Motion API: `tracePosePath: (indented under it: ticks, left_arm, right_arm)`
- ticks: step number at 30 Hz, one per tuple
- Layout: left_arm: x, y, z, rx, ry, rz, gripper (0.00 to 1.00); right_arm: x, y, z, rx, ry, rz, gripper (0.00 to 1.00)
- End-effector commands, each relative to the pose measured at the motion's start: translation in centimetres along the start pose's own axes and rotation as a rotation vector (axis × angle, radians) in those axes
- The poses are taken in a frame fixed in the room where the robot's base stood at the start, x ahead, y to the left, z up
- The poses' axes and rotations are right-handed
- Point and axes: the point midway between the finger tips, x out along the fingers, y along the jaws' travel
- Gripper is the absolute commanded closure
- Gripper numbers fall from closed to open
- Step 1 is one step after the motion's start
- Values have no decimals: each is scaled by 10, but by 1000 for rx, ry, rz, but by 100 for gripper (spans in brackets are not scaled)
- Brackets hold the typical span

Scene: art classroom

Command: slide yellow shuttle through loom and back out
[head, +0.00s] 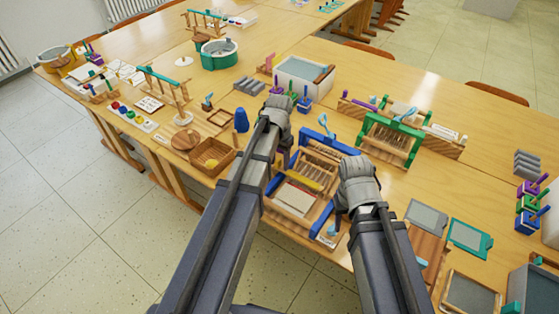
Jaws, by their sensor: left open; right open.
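The blue-framed loom (316,142) stands on the near side of the wooden table, with pale warp threads across it. The yellow shuttle (304,185) lies slantwise across the near part of the loom, between my two arms. My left gripper (285,152) is open at the loom's left side, above and beyond the shuttle's left end; my arm hides part of the loom there. My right gripper (341,205) is open at the loom's right side, apart from the shuttle's right end. Neither gripper holds anything.
A green-framed loom (388,140) stands to the right. A wooden tray (213,154) and a blue bottle (241,120) are left of my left arm. A grey-filled basin (303,75) stands behind. Framed screens (470,237) lie on the right.

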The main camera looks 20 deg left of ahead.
Motion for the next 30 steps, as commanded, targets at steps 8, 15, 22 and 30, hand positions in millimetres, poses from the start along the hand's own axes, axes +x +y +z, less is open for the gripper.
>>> tracePosePath:
  ticks: [8,15,22,30]
  left_arm:
    - [-20,0,0,0,0,0,50]
    - [-52,0,0,0,0,0,50]
    - [-76,1,0,1,0,1,50]
    - [-77,1,0,1,0,1,50]
  right_arm:
    - [-20,2,1,0,0,0,50]
    - [-52,5,3,0,0,0,50]
    - [-76,7,4,0,0,0,50]
    - [-77,7,4,0,0,0,50]
